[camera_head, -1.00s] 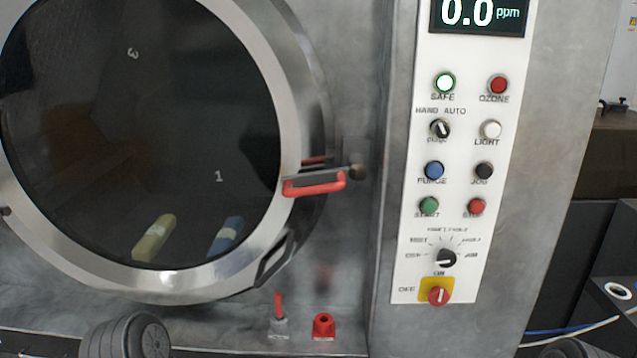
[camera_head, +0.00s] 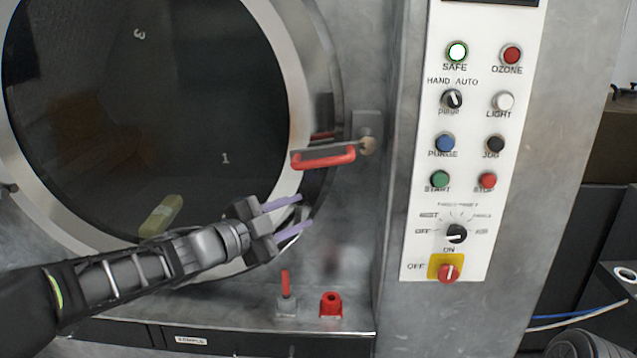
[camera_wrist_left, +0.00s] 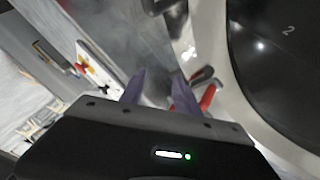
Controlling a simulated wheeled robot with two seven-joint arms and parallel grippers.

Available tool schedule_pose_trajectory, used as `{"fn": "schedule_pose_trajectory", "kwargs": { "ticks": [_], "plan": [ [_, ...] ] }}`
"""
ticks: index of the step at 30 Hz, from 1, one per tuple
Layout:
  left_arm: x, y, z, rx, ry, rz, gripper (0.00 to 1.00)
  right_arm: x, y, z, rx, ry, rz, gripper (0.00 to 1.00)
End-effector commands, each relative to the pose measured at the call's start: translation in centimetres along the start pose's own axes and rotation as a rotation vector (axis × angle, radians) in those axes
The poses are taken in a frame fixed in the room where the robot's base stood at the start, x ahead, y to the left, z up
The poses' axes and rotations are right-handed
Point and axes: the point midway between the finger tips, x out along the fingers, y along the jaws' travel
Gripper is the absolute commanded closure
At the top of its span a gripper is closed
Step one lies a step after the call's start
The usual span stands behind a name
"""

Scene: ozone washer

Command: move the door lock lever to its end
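The door lock lever is a red handle (camera_head: 323,159) on a grey bar at the right edge of the round door (camera_head: 150,110). The bar runs right to a brownish knob at a grey block on the machine front. My left gripper (camera_head: 304,211) is below and slightly left of the lever, apart from it, with its two purple fingers spread and empty. In the left wrist view, the fingers (camera_wrist_left: 158,88) point toward the machine, and the red handle (camera_wrist_left: 208,97) shows just beside the right finger. My right gripper is not in view.
A small upright red toggle (camera_head: 286,284) and a red fitting (camera_head: 331,304) stand on the ledge below the door. The control panel (camera_head: 476,120) with buttons and dials is to the right. Bare metal lies between the lever and the panel.

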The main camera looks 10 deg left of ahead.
Motion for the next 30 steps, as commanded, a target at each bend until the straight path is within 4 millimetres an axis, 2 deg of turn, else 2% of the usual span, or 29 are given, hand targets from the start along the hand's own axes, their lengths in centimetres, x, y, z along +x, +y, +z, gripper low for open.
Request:
{"fn": "schedule_pose_trajectory", "kwargs": {
  "ticks": [1,3,7,20,25,30],
  "plan": [
    [-1.2,-2.6,-2.1,0.122,0.028,-0.022,0.62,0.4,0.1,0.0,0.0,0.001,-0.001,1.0],
    [-2.4,-4.8,-4.4,0.251,0.052,-0.032,0.62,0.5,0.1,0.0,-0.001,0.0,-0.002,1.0],
    [-3.5,-6.5,-6.2,0.372,0.068,-0.034,0.62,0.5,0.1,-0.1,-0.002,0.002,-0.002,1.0],
    [-3.5,-6.7,-6.5,0.391,0.07,-0.031,0.62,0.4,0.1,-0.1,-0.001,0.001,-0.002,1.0],
    [-2.1,-6.7,-6.6,0.389,0.071,-0.031,0.62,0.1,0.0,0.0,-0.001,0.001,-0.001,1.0],
    [0.5,-6.8,-6.8,0.388,0.071,-0.029,0.62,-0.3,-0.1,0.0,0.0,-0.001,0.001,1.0]
  ]
}}
